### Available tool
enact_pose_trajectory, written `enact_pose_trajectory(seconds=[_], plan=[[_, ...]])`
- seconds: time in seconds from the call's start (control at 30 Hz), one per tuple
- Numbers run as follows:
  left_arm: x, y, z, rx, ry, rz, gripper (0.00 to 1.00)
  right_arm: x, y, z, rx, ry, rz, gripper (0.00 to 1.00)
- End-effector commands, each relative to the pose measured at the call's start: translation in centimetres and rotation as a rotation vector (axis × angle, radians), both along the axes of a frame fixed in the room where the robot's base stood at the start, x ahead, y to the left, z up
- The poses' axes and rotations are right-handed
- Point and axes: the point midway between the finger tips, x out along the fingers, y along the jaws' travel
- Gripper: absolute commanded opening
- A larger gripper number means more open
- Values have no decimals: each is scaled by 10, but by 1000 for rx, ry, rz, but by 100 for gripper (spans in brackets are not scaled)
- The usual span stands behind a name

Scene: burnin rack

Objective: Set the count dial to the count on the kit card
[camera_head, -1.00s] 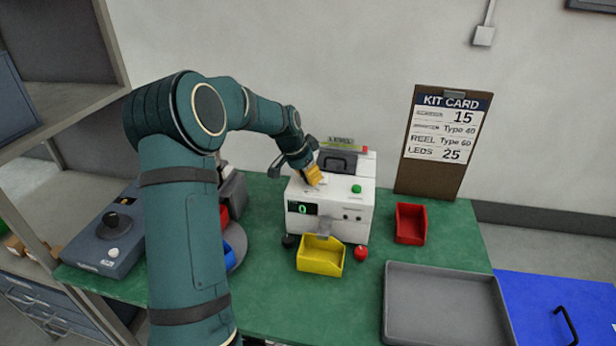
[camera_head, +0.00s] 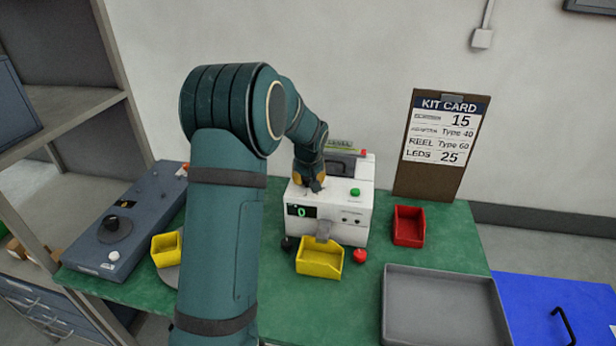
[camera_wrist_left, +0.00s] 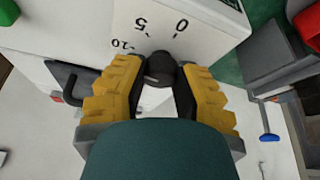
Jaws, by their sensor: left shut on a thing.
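The count dial is a dark knob (camera_wrist_left: 160,67) on top of the white counting machine (camera_head: 352,222). Scale marks 0, 5 and 10 show around it in the left wrist view. My left gripper (camera_head: 309,183) is shut on the knob, with a yellow finger on each side. In the head view the gripper hides the knob. The machine's display (camera_head: 301,211) reads a green 0. The kit card (camera_head: 447,129) stands on a brown clipboard behind the table; it reads 15, Type 40, Reel Type 60 and LEDs 25. The label beside 15 is too small to read.
A green button (camera_head: 355,192) sits on the machine's top. A yellow bin (camera_head: 319,262) stands before the machine, a red bin (camera_head: 408,226) to its right. A grey tray (camera_head: 392,315) lies at front right. A blue-grey device (camera_head: 143,205) is at left.

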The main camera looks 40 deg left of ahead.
Motion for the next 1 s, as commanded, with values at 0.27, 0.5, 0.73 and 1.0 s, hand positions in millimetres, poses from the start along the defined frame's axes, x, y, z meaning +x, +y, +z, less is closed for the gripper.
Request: enact_pose_trajectory(seconds=[0.27, 0.5, 0.73, 1.0], plan=[[1, -2, -1, 2, 4, 262, 0, 2, 0, 6, -1, -4, -3, 47], [1, -1, 0, 2, 4, 491, 0, 3, -1, 14, -1, -7, -6, 47], [1, -1, -1, 2, 3, 690, 0, 3, -1, 23, 1, -7, -5, 47], [1, -1, -1, 0, 3, 855, 0, 2, -1, 31, 2, -7, -4, 47]])
